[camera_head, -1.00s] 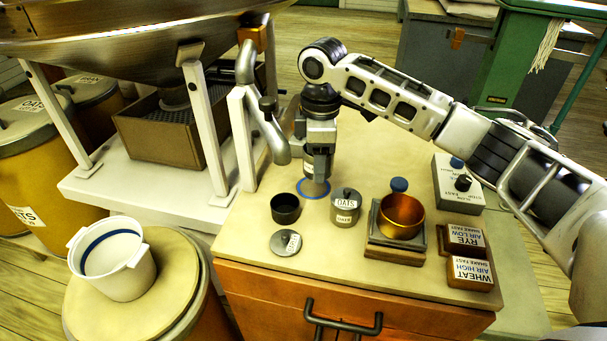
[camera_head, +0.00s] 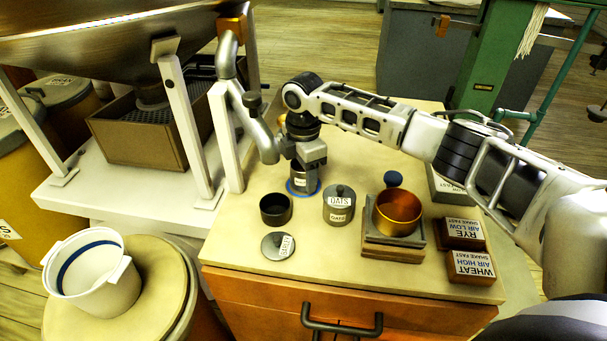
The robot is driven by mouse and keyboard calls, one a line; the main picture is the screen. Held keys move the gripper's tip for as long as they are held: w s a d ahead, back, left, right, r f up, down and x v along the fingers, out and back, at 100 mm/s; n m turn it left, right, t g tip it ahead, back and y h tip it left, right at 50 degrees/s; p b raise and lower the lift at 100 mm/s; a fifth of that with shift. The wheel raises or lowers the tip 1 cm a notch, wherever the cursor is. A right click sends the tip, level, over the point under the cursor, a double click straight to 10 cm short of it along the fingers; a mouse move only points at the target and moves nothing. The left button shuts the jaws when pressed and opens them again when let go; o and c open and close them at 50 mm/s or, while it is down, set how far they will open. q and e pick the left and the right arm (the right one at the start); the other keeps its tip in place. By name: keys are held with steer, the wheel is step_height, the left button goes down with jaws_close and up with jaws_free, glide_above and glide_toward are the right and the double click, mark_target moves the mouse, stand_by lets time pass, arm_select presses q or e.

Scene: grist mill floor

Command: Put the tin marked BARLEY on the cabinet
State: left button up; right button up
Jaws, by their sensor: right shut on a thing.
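My right gripper (camera_head: 303,170) points down over the cabinet (camera_head: 340,258) and is shut on a small grey tin (camera_head: 300,185). Only part of the tin's white label shows, and I cannot read it. The tin is at the blue ring (camera_head: 318,188) marked on the cabinet top, with the ring showing around its base. It looks upright and on or very near the surface; I cannot tell if it touches. My left gripper is out of view.
Close by on the cabinet stand an open dark cup (camera_head: 276,209), an OATS tin (camera_head: 339,207), a loose lid (camera_head: 278,246) and a brass bowl (camera_head: 399,208) on a scale. RYE (camera_head: 460,233) and WHEAT (camera_head: 471,267) blocks lie right. A metal spout (camera_head: 262,132) hangs just left of the gripper.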

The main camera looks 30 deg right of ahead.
steer(key=shift+f, duration=0.2)
steer(key=shift+f, duration=0.15)
steer(key=o, duration=1.2)
steer(key=shift+c, duration=0.2)
arm_select(q)
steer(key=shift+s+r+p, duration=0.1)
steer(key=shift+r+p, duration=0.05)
steer(key=shift+p, duration=0.55)
arm_select(e)
step_height(320, 180, up, 12)
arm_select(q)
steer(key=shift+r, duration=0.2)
arm_select(e)
steer(key=shift+r, duration=0.2)
